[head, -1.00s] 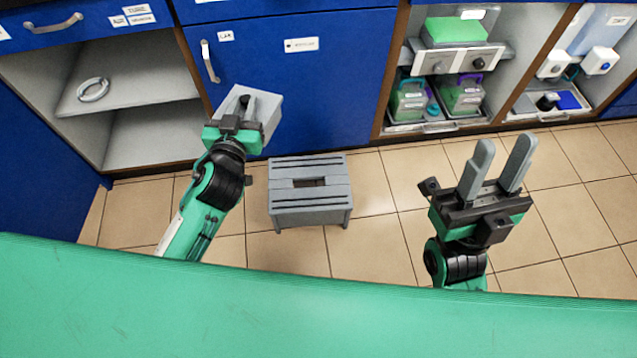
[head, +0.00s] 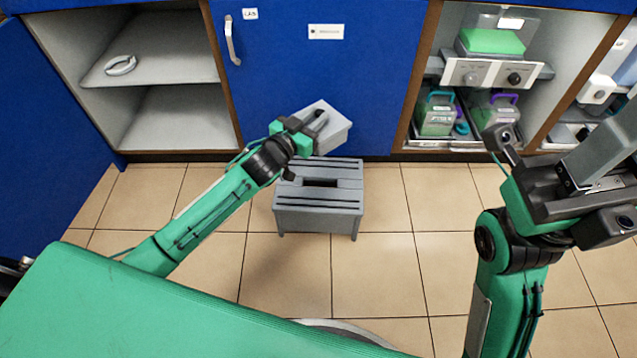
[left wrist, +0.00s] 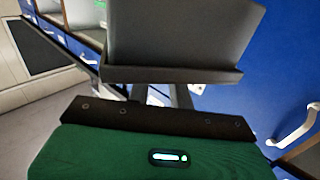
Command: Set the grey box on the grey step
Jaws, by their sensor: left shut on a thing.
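The grey box (head: 335,128) is in my left gripper (head: 312,128), which is shut on it. It also fills the top of the left wrist view (left wrist: 180,35), beyond the fingers. The grey step (head: 318,207) stands on the tiled floor, with a dark slot in its slatted top. In the head view the box appears just beyond the step's far edge, slightly tilted; it seems held up, but its exact height is unclear. My right gripper (head: 598,150) is at the right edge, partly cut off, apparently open and empty, away from the step.
A blue cabinet front (head: 375,70) stands close behind the step. Shelves at the right hold a green-topped device (head: 491,42) and green containers (head: 437,115). Floor around the step is clear.

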